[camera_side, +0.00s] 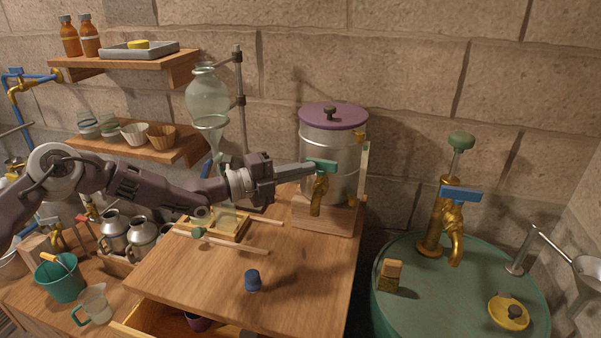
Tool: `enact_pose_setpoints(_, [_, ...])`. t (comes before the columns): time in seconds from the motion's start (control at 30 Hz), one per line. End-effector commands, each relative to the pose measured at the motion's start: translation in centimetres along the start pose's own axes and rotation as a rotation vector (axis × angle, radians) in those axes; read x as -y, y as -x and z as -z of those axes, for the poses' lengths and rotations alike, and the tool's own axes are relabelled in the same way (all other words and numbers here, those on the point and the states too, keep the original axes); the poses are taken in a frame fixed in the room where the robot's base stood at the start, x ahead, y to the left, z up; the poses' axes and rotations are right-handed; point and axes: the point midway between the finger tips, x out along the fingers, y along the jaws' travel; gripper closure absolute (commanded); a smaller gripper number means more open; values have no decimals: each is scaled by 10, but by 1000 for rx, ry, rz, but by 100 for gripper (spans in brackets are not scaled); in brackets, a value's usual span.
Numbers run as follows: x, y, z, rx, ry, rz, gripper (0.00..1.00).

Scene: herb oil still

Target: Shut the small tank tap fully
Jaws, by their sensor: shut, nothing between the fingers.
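The small metal tank (334,150) with a purple lid (334,116) stands on a wooden block at the back right of the bench. Its brass tap (318,196) sticks out at the front, low on the tank, with the spout pointing down. The tap's teal handle (322,165) lies across the top, roughly level in the picture. My gripper (308,172) reaches in from the left, shut and empty. Its fingertips are at the left end of the handle; I cannot tell whether they touch it.
A glass separating funnel (208,96) hangs on a stand behind my arm. A blue stopper (253,281) sits on the bench front. A green drum (440,315) with a larger blue-handled brass tap (452,222) stands at the right. The drawer (165,322) below is open.

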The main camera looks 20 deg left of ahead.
Motion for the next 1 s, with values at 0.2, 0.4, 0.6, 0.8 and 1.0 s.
enact_pose_setpoints(0.2, [4, 23, 7, 23, -7, -2, 100])
enact_pose_setpoints(0.4, [3, 71, 6, 12, -6, 0, 100])
enact_pose_setpoints(0.6, [4, 108, -12, 5, -5, 3, 100])
enact_pose_setpoints(0.8, [4, 120, -17, 1, -4, 4, 100])
enact_pose_setpoints(1.0, [4, 119, -17, 0, -3, 4, 100])
